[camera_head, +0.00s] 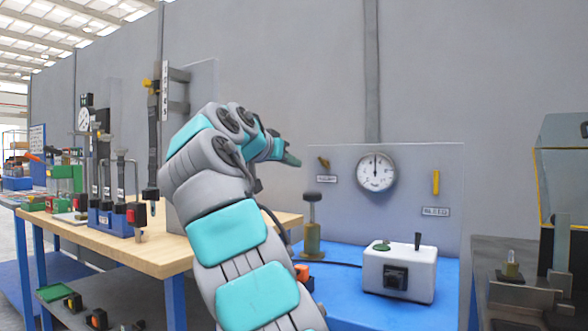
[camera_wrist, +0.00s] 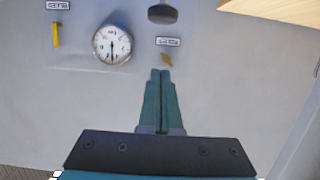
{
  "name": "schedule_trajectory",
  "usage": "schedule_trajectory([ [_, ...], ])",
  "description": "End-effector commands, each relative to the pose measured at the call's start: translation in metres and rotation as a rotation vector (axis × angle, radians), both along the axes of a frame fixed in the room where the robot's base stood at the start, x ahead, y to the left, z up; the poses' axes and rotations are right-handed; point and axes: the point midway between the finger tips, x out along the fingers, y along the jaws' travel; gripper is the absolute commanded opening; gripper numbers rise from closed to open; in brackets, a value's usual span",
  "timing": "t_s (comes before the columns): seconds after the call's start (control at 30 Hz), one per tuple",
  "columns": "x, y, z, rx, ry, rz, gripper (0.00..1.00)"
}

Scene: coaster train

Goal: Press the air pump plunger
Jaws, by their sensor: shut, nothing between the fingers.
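The air pump stands on the blue bench, with a brass-coloured body (camera_head: 312,238) and a plunger whose dark round knob (camera_head: 312,197) is up on its thin rod. The knob also shows at the top of the wrist view (camera_wrist: 162,14), beyond my fingertips and apart from them. My gripper (camera_head: 295,161) is shut and empty. In the head view it is above and slightly left of the knob, pointing right toward the grey panel. In the wrist view its two teal fingers (camera_wrist: 161,73) lie together. The pump body is out of the wrist view.
The panel carries a round gauge (camera_head: 376,171), a yellow lever (camera_head: 436,182) and a small brass valve (camera_head: 324,162). A white switch box (camera_head: 400,272) stands right of the pump. A wooden-topped table (camera_head: 150,250) with tools is at left. Dark machinery (camera_head: 525,270) is at right.

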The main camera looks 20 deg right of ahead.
Motion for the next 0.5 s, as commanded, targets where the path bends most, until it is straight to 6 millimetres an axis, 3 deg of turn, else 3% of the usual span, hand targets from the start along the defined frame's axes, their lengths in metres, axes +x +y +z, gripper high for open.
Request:
schedule_trajectory([
  [0.4, 0.050, -0.064, -0.021, 0.002, 0.004, -0.003, 0.00],
  [0.5, 0.047, -0.062, -0.044, -0.002, 0.001, -0.002, 0.00],
])
